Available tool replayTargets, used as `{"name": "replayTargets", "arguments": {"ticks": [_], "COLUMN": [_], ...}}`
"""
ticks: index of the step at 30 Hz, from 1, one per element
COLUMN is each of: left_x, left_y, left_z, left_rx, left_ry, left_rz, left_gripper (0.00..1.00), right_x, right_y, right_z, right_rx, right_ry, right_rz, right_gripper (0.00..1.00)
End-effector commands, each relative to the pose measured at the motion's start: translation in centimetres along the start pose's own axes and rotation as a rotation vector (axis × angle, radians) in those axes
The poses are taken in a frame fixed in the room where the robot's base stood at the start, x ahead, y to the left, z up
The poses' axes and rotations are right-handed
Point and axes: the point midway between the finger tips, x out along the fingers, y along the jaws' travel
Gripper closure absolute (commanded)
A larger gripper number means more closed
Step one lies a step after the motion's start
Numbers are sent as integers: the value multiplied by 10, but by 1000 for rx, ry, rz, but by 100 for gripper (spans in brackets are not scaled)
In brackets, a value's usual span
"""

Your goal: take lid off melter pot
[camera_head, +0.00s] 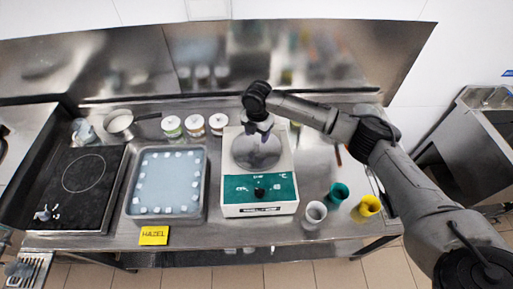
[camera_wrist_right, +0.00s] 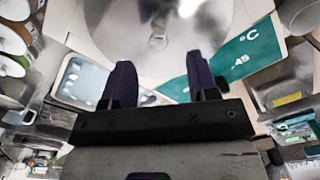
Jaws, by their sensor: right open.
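The melter pot (camera_head: 260,193) is a white box with a teal front panel and a dial, on the steel counter. Its round grey lid (camera_head: 257,155) lies on top. In the right wrist view the lid (camera_wrist_right: 200,35) fills the upper middle, with a small loop handle (camera_wrist_right: 158,41) on it. My right gripper (camera_head: 259,133) is over the back part of the lid, pointing down. In the wrist view its two dark fingers (camera_wrist_right: 161,75) are apart with nothing between them, and the handle appears beyond the fingertips. Whether they touch the lid cannot be told. My left gripper is not in view.
A tray of pale blue liquid (camera_head: 170,182) with a yellow label (camera_head: 153,236) sits left of the melter, beside a black cooktop (camera_head: 78,190). Several jars (camera_head: 194,124) stand behind. Grey (camera_head: 315,213), green (camera_head: 338,193) and yellow cups (camera_head: 368,206) stand at the right.

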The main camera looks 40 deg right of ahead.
Motion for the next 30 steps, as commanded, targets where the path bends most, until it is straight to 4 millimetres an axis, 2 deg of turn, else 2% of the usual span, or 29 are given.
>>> {"name": "replayTargets", "arguments": {"ticks": [5,12,15,25,30], "left_x": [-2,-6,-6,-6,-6], "left_y": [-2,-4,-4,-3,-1], "left_z": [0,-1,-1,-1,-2], "left_rx": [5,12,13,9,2], "left_ry": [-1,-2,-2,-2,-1], "left_rz": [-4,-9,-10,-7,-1], "left_gripper": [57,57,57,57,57], "right_x": [10,42,49,54,54], "right_y": [1,2,2,2,2], "right_z": [-1,-2,-2,-2,-2], "right_rx": [0,0,-1,-1,-1], "right_ry": [1,1,1,0,0], "right_rz": [-1,-2,-1,1,1], "right_gripper": [46,46,46,46,62]}}
